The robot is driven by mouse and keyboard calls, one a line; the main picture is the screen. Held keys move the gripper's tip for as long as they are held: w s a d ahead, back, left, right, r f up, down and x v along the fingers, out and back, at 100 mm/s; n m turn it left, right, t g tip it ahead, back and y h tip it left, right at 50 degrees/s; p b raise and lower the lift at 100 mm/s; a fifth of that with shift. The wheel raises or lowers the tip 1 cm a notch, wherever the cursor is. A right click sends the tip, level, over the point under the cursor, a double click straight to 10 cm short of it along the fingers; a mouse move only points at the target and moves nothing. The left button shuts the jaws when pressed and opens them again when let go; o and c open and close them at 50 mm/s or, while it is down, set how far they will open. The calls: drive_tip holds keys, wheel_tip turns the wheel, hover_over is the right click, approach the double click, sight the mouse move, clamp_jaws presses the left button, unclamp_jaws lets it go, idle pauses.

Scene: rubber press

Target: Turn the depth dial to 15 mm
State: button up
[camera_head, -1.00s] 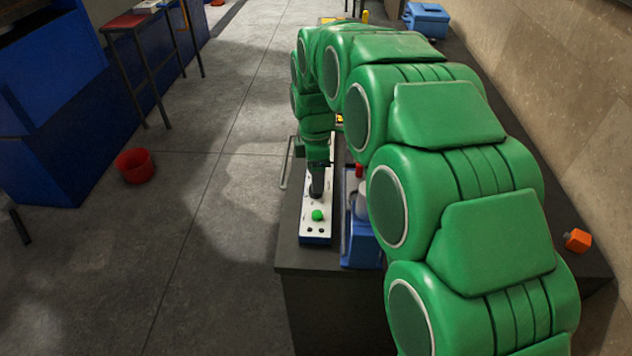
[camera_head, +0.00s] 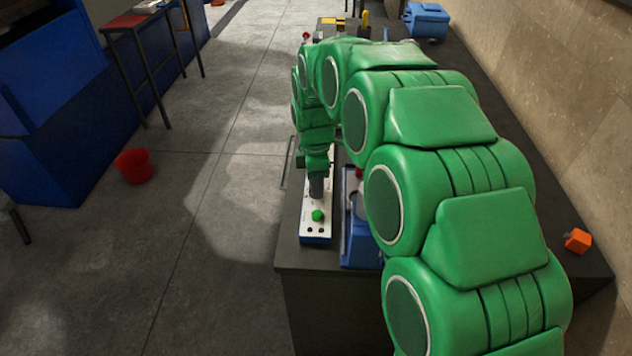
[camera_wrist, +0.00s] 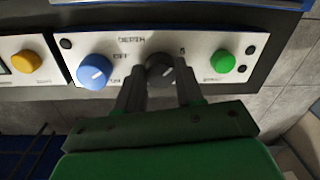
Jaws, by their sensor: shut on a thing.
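The depth dial (camera_wrist: 159,70) is a dark round knob below the printed word DEPTH on a white panel (camera_wrist: 205,45) in the wrist view. My gripper (camera_wrist: 160,80) has its two dark fingers on either side of this knob and is shut on it. The dial's pointer and the millimetre marks cannot be read, as the fingers cover part of the scale. In the head view my gripper (camera_head: 316,187) points down onto the panel (camera_head: 308,226), and the dial is hidden under it.
A blue knob (camera_wrist: 95,71) sits left of the dial, beside the word OFF. A green button (camera_wrist: 223,61) is to its right, and a yellow button (camera_wrist: 26,61) is farther left. A blue machine (camera_head: 361,245) stands close right of the panel in the head view.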

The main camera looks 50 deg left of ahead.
drive_tip(key=shift+m, duration=0.3)
drive_tip(key=m, duration=0.4)
drive_tip(key=shift+w+d+m, duration=0.1)
drive_tip(key=shift+m, duration=0.2)
drive_tip(key=m, duration=1.1)
drive_tip(key=shift+m+y, duration=0.3)
drive_tip(key=shift+m, duration=0.1)
drive_tip(key=m, duration=0.5)
drive_tip(key=shift+s+m, duration=0.2)
drive_tip(key=shift+m, duration=0.2)
drive_tip(key=o, duration=1)
drive_tip(key=shift+o, duration=0.2)
